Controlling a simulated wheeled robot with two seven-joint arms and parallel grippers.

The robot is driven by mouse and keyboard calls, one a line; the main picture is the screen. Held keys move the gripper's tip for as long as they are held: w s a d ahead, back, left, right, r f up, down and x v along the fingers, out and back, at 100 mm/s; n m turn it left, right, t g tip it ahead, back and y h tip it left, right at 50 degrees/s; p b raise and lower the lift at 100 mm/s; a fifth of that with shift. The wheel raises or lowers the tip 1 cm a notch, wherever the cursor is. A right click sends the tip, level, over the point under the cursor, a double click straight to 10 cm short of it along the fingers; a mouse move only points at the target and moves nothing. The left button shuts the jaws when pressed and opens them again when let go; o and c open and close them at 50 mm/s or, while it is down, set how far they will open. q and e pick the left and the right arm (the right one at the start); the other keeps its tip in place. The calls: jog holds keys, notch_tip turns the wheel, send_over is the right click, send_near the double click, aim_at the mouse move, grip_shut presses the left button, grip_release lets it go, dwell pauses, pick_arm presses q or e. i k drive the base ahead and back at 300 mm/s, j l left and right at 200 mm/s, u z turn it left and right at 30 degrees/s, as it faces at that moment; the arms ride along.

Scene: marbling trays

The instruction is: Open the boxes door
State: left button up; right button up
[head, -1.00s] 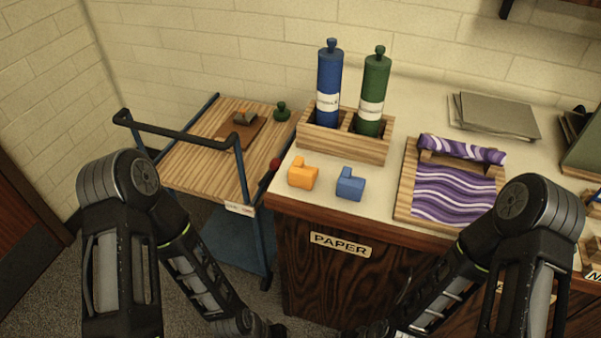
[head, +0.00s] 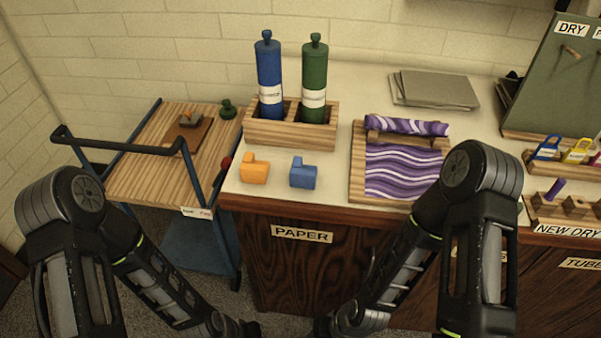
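A dark wood cabinet under the counter has a door with a PAPER label (head: 302,234). To its right, another label (head: 466,256) is mostly hidden behind my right arm; only a few end letters show, so I cannot read it whole. Farther right a label starting TUBE (head: 581,264) shows at the picture edge. The door fronts that I can see look closed. Both my arms reach down toward the bottom edge, in front of the cabinet. Neither gripper's fingers show in the head view.
A wooden cart (head: 150,170) with a dark rail stands left of the counter. On the counter are a bottle rack (head: 290,136), an orange block (head: 255,170), a blue block (head: 303,174) and a purple marbled tray (head: 357,170). A green board (head: 556,85) stands at right.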

aim_at(418, 312)
jog(key=z, duration=1.6)
